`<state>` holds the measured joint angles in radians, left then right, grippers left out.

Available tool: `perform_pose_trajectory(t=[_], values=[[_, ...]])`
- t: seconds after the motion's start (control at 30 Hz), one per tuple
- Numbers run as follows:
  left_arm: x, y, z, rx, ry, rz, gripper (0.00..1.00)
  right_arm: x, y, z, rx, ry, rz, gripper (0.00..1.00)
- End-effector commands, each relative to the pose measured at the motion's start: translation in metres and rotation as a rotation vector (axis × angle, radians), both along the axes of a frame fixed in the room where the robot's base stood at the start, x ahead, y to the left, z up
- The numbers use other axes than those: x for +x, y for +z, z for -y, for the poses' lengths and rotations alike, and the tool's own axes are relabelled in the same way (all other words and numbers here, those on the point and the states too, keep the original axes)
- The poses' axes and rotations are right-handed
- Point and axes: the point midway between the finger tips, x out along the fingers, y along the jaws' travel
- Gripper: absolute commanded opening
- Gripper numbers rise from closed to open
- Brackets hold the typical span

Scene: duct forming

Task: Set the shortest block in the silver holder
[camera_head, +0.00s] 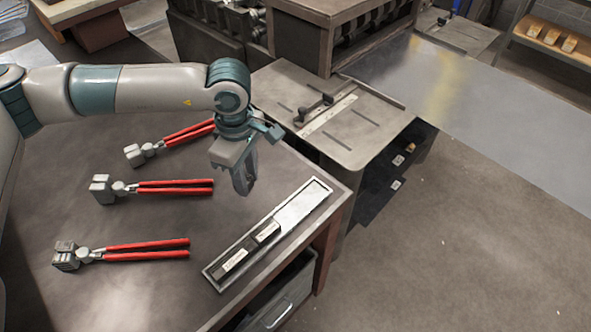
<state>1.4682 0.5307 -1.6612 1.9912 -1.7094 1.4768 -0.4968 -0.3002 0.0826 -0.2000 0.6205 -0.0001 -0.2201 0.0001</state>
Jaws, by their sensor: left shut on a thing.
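The silver holder (302,208) is a long shallow tray lying diagonally near the right edge of the table. Two dark blocks with white labels lie in its near half: one block (235,261) at the near end and another block (266,234) beside it toward the middle. The far half is bare silver. My left gripper (244,184) points down above the table, just left of the holder's far half. It is shut on a small dark grey block, mostly hidden between the fingers. My right gripper is not in view.
Three red-handled pliers lie on the table to the left: far pliers (172,141), middle pliers (150,188) and near pliers (120,253). A metal machine table (340,125) stands beyond the table's right edge. A drawer (282,297) is below the table's edge.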

Motion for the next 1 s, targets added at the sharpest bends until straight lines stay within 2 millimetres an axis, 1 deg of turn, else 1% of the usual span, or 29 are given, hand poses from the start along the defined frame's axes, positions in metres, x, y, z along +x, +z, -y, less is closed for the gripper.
perform_pose_trajectory(t=[0.03, 0.3, 0.5, 0.7, 0.83, 1.0], values=[[0.001, 0.001, 0.009, 0.0, 0.065, -0.002, 0.0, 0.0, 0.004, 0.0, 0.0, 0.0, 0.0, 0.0], [0.008, 0.001, 0.045, -0.001, 0.452, -0.003, 0.0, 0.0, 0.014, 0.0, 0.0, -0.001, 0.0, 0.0], [0.009, 0.0, 0.071, 0.001, 0.742, -0.003, 0.0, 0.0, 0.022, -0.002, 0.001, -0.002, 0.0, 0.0], [0.009, -0.001, 0.092, 0.001, 0.997, -0.003, 0.0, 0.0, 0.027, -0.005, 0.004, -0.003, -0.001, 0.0], [0.008, -0.002, 0.101, 0.001, 1.109, -0.002, 0.0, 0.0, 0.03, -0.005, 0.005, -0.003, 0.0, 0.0], [0.008, -0.002, 0.105, 0.001, 1.176, 0.0, 0.0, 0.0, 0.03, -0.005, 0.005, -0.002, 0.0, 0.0]])
